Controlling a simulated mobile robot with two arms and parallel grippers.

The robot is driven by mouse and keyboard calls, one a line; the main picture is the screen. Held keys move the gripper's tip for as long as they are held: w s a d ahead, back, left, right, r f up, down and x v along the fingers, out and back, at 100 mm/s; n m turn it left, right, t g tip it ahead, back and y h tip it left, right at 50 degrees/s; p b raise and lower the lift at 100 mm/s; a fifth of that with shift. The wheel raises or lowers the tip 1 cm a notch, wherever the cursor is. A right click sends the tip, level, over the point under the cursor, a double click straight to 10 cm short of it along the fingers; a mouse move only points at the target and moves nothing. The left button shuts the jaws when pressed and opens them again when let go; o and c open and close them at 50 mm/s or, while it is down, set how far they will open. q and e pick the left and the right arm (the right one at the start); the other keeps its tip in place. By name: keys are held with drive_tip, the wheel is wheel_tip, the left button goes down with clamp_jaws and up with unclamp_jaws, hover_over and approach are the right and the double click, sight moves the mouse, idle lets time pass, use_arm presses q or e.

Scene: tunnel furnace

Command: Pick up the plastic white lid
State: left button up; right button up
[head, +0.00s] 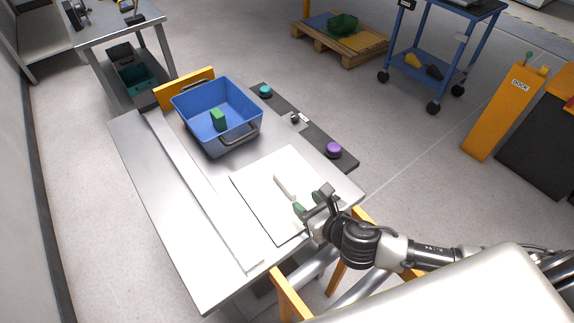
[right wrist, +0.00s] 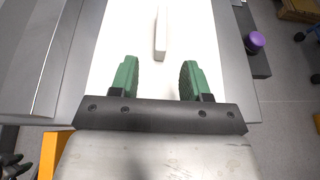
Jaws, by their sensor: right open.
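The white lid (head: 285,185) shows as a small, narrow white piece on a white board (head: 262,207) on the metal table. In the right wrist view the lid (right wrist: 161,34) is ahead of the fingertips, roughly in line with the gap between them. My right gripper (head: 308,203) is open and empty, with green finger pads. It is over the near right part of the board, a little short of the lid. In the right wrist view both fingers (right wrist: 159,72) stand apart, with only the board between them.
A blue bin (head: 188,114) holding a green block (head: 218,120) stands behind the board. A dark strip with a teal knob (head: 265,91) and a purple knob (head: 334,150) runs along the table's right edge. The table's left part is clear beyond a raised metal rail (head: 202,190).

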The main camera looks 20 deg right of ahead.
sight(287, 185)
drive_tip(key=shift+x, duration=1.15)
drive_tip(key=shift+w+a+f, duration=0.1)
drive_tip(key=shift+w+a, duration=0.1)
drive_tip(key=shift+w, duration=0.2)
drive_tip(key=shift+w+a+f, duration=0.1)
drive_tip(key=shift+w+a, duration=0.15)
drive_tip(key=shift+w, duration=0.2)
drive_tip(key=shift+w+a+f, duration=0.1)
drive_tip(key=shift+w+f, duration=0.05)
drive_tip(key=shift+w, duration=0.15)
drive_tip(key=shift+w+f, duration=0.1)
drive_tip(key=shift+w, duration=0.2)
drive_tip(key=x, duration=0.4)
drive_tip(key=shift+w, duration=0.3)
drive_tip(key=shift+w+f, duration=0.1)
drive_tip(key=shift+w, duration=0.05)
drive_tip(key=shift+c, duration=0.7)
use_arm(q)
drive_tip(key=shift+s+a+f, duration=0.1)
drive_tip(key=shift+s+a, duration=0.1)
drive_tip(key=shift+s, duration=1)
use_arm(e)
clamp_jaws()
